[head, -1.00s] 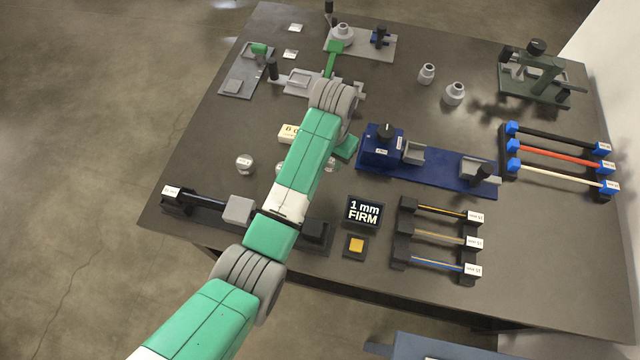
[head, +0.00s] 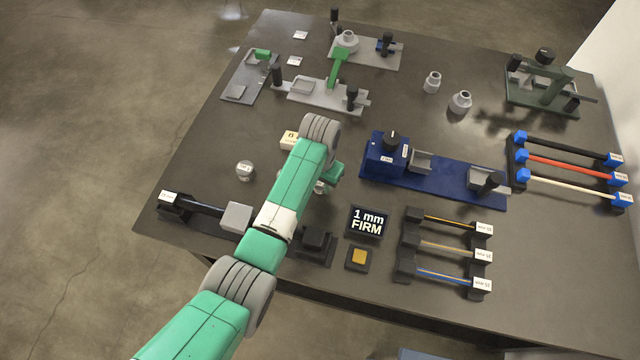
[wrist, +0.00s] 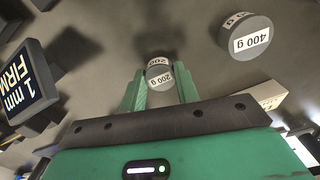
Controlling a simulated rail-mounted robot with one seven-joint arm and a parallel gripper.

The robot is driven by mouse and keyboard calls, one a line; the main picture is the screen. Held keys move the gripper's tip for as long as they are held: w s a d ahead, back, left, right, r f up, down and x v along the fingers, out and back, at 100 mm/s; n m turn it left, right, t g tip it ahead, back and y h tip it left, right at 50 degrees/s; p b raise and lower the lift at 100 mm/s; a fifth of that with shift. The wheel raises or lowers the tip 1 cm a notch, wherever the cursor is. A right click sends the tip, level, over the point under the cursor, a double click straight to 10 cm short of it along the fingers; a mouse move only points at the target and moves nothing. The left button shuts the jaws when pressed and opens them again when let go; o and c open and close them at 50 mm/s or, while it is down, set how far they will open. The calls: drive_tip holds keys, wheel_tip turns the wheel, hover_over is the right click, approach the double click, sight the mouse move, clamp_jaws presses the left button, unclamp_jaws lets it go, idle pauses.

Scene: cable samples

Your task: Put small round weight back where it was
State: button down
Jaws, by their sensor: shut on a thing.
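The small round weight (wrist: 159,76) is a short grey cylinder with white "200 g" labels. In the wrist view it sits between the two green fingers of my gripper (wrist: 160,88), which is shut on it. In the head view my gripper (head: 328,180) is over the middle of the table, left of the blue fixture, and my arm hides most of it and the weight. I cannot tell whether the held weight touches the table.
The "1 mm FIRM" display (head: 368,222) stands close to my gripper, also at the wrist view's left (wrist: 25,85). The blue fixture (head: 430,178) is to the right. A white labelled block (head: 290,140) lies behind my arm. Bare tabletop lies around the round weight at left (head: 245,170).

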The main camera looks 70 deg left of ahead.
sight(320, 184)
drive_tip(key=shift+f, duration=0.45)
drive_tip(key=shift+f, duration=0.1)
drive_tip(key=c, duration=1)
unclamp_jaws()
drive_tip(key=shift+c, duration=0.2)
wheel_tip(320, 184, up, 12)
drive_tip(key=p, duration=0.3)
